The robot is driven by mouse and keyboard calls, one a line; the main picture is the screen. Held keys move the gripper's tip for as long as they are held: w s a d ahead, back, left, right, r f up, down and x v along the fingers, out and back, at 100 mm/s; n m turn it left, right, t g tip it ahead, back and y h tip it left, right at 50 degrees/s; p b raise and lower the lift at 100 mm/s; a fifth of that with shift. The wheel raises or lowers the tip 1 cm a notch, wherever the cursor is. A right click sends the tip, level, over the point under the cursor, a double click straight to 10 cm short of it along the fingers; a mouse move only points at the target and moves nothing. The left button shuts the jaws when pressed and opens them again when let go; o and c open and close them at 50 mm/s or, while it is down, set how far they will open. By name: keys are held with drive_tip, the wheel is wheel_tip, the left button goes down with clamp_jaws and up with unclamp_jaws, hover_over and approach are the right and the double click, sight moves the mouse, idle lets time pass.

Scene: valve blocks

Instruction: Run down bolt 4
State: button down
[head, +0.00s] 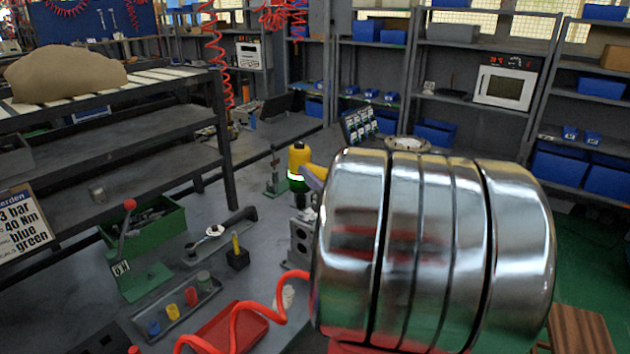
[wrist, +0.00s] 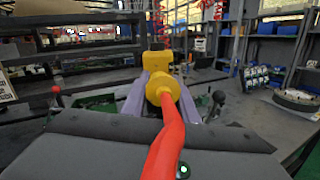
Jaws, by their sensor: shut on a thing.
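A yellow power tool (head: 299,157) with a lit green-white ring stands upright in the middle of the head view. My gripper (head: 312,176) has purple fingers and is shut on it from the right. In the wrist view the yellow tool (wrist: 160,82) sits between the two purple fingers, and a red hose (wrist: 166,140) runs from it toward the camera. Below the tool is a grey metal valve block (head: 302,238) with round holes, partly hidden by my chrome arm. The tool's tip meets or hovers just over the block; I cannot tell which. Bolt 4 cannot be made out.
The red hose (head: 240,322) loops in front. A rack (head: 120,155) stands behind.

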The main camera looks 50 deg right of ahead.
drive_tip(key=shift+r, duration=2.15)
drive_tip(key=shift+f, duration=0.15)
